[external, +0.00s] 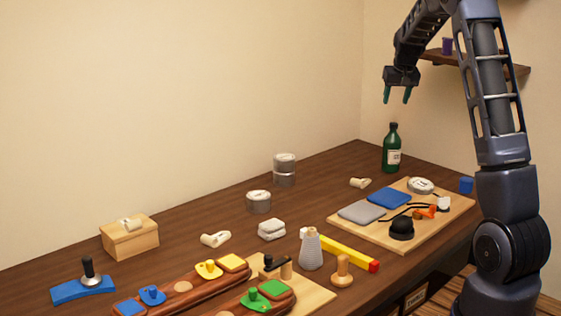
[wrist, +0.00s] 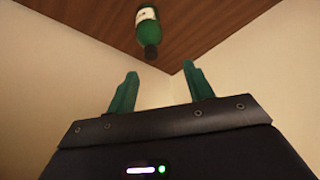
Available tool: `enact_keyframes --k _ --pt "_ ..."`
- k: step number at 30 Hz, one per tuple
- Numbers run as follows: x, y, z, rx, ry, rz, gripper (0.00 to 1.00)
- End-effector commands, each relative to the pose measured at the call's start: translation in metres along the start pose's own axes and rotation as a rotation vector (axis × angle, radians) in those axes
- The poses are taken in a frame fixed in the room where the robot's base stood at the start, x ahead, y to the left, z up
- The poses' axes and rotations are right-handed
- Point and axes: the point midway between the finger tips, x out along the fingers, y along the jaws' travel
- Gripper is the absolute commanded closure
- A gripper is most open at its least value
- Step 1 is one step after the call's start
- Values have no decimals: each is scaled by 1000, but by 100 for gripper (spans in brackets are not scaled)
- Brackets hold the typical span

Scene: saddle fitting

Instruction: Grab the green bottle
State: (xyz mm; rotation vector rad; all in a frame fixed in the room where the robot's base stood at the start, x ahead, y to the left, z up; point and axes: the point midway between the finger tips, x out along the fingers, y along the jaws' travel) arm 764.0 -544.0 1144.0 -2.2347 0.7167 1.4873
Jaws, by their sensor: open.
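The green bottle (external: 392,150) has a black cap and a white label. It stands upright at the back right of the dark wooden table in the external view. My gripper (external: 397,97) hangs above the bottle, pointing down, with its two green fingers apart and nothing between them. There is a clear gap between the fingertips and the bottle cap. In the wrist view the bottle (wrist: 149,32) shows at the top, beyond and apart from the open fingers (wrist: 157,90).
A wooden board (external: 352,223) with blue and grey pads and a black knob lies in front of the bottle. A small beige piece (external: 360,183) lies left of the bottle. Stacked grey tins (external: 284,170) stand farther left. A shelf (external: 450,58) is on the right wall.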

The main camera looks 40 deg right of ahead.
Motion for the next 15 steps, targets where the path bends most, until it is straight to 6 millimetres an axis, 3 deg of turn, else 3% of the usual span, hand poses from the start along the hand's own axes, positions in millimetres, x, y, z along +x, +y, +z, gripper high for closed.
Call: enact_keyframes --k 1,6,15 --pt "10 8 -5 6 -1 10 48" --pt "26 23 -14 17 1 27 48" --pt "54 24 -15 19 1 28 48"
